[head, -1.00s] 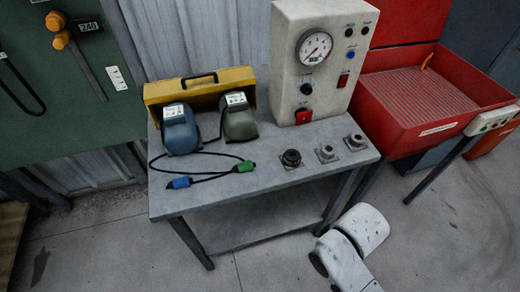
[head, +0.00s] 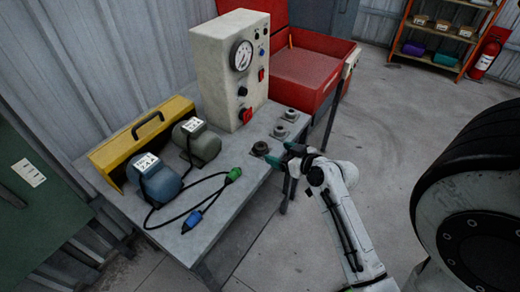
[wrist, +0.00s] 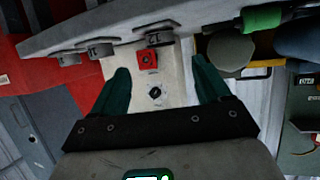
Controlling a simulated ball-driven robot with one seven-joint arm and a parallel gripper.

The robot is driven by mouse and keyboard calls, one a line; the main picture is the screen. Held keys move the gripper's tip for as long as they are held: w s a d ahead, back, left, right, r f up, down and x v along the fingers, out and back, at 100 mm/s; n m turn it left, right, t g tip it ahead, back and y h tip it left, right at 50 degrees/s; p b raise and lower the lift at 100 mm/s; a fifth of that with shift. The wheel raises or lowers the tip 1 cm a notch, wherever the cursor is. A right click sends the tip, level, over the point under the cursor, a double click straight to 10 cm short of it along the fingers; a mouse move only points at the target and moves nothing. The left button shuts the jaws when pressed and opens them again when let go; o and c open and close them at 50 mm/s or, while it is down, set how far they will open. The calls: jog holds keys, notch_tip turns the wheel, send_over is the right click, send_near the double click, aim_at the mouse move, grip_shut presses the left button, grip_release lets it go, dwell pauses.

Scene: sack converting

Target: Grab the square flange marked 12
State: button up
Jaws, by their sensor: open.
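Three square-based flanges stand in a row along the bench edge. The dark flange (head: 260,148) is nearest the cables; the grey middle flange (head: 280,131) and the grey far flange (head: 291,115) sit beyond it. In the wrist view the flange near the green plug (wrist: 160,38) carries a mark that looks like 12. The middle flange (wrist: 100,49) has a mark I cannot read surely, and the third (wrist: 68,57) is at the left. My gripper (head: 292,153) is open and empty, beside the bench edge close to the dark flange. Its green fingers (wrist: 163,80) are spread, apart from every flange.
The bench (head: 238,190) also bears a grey gauge box (head: 218,75), a yellow case (head: 118,150), blue (head: 158,182) and olive (head: 203,145) units, and a cable with green (head: 233,175) and blue plugs. A red basin (head: 305,75) stands behind.

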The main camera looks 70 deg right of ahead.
aim_at(262, 147)
jog(key=p+x, duration=0.1)
jog(key=x, duration=0.7)
jog(key=shift+w+d+f, duration=0.1)
jog(key=shift+w+f, duration=0.15)
jog(key=shift+w, duration=0.1)
jog(key=c, duration=1.3)
jog(key=shift+c, duration=0.2)
jog(key=shift+r, duration=0.15)
